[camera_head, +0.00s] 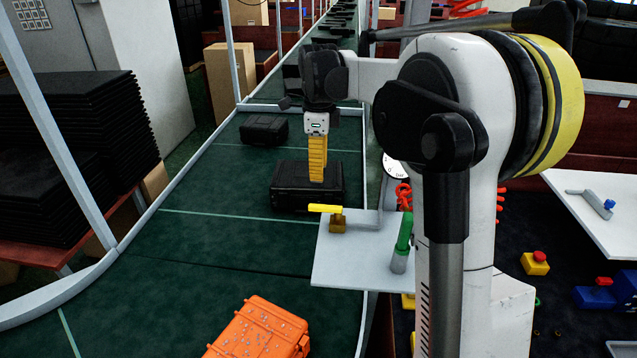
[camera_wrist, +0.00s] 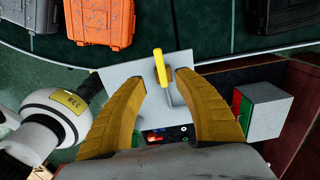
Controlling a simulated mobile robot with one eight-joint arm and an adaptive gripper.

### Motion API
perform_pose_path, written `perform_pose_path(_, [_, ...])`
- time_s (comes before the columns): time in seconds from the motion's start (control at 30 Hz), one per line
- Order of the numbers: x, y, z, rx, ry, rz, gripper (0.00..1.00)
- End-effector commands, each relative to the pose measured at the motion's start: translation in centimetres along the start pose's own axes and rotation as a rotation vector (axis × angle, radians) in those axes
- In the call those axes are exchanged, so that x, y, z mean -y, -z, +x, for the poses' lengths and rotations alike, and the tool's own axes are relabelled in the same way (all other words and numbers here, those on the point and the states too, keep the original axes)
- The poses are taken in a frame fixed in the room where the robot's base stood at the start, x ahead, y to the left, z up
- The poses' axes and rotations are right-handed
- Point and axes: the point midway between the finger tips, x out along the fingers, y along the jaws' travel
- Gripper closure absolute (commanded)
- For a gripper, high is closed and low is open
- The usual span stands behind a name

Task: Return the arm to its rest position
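My gripper (camera_head: 317,172) hangs at the end of my arm with its yellow fingers pointing down. In the head view it overlaps a black case on the conveyor; the height gap is hard to tell. In the wrist view the two yellow fingers of my gripper (camera_wrist: 160,78) are spread apart with nothing held between them. A yellow valve handle (camera_wrist: 160,66) on a white plate shows beyond the fingertips, apart from them. My arm reaches out from the right of the head view over the conveyor.
The green conveyor (camera_head: 200,235) carries an orange case (camera_head: 262,330), a black case (camera_head: 290,198) and another black case (camera_head: 264,130). The white plate (camera_head: 340,270) bears the yellow handle (camera_head: 326,209) and a green handle (camera_head: 404,233). Stacked black trays (camera_head: 80,130) and a metal post stand left.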

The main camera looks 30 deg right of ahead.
Motion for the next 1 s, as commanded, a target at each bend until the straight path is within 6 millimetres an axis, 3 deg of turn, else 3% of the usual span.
perform_pose_path(0.63, [-0.6, -0.1, -0.2, 0.004, 0.011, -0.040, 0.62])
perform_pose_path(0.77, [-3.5, -0.3, 0.8, 0.019, 0.065, -0.237, 0.62])
perform_pose_path(1.0, [-12.8, 0.0, 5.3, 0.008, 0.265, -0.890, 0.62])
